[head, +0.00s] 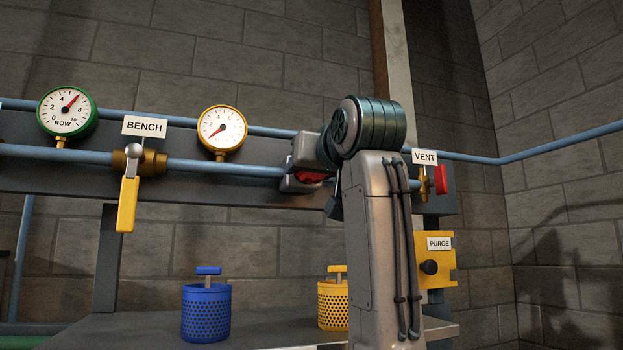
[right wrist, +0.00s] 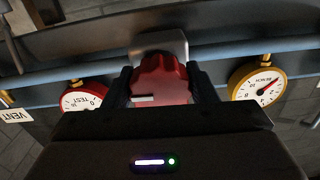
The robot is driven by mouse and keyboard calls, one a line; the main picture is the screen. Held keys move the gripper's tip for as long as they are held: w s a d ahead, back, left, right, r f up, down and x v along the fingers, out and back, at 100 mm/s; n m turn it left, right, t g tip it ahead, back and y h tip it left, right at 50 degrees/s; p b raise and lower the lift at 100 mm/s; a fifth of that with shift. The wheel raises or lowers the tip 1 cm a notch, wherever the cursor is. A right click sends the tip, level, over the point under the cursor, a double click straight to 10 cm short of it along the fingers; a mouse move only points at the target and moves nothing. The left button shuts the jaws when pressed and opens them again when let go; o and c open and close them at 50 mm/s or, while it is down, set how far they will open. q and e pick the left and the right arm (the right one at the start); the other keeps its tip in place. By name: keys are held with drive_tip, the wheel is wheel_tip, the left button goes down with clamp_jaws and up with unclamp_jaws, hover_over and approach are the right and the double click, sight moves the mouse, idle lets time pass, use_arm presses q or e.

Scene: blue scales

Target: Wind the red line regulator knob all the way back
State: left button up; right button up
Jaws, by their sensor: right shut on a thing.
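The red regulator knob (head: 310,178) sits on a grey body (head: 304,152) on the blue pipe, mostly hidden behind my right arm in the head view. In the right wrist view the ribbed red knob (right wrist: 162,78) stands between the two dark fingers of my right gripper (right wrist: 163,88), which is shut on it from both sides. A white mark (right wrist: 145,98) shows on the knob, pointing left in that view. The yellow-rimmed BENCH gauge (head: 222,129) has its needle toward the lower left. A red-rimmed TEST gauge (right wrist: 83,98) shows in the wrist view. My left gripper is not in view.
A yellow-handled BENCH valve (head: 127,203) and green ROW gauge (head: 67,110) are at left. A red VENT handle (head: 441,180) and yellow PURGE box (head: 436,259) are right of my arm. Blue (head: 206,312) and yellow (head: 332,305) perforated cans stand below.

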drive_tip(key=shift+n+b, duration=1.05)
drive_tip(key=shift+n, duration=0.65)
drive_tip(key=shift+r, duration=0.1)
drive_tip(key=o, duration=1)
drive_tip(key=shift+s+d, duration=0.1)
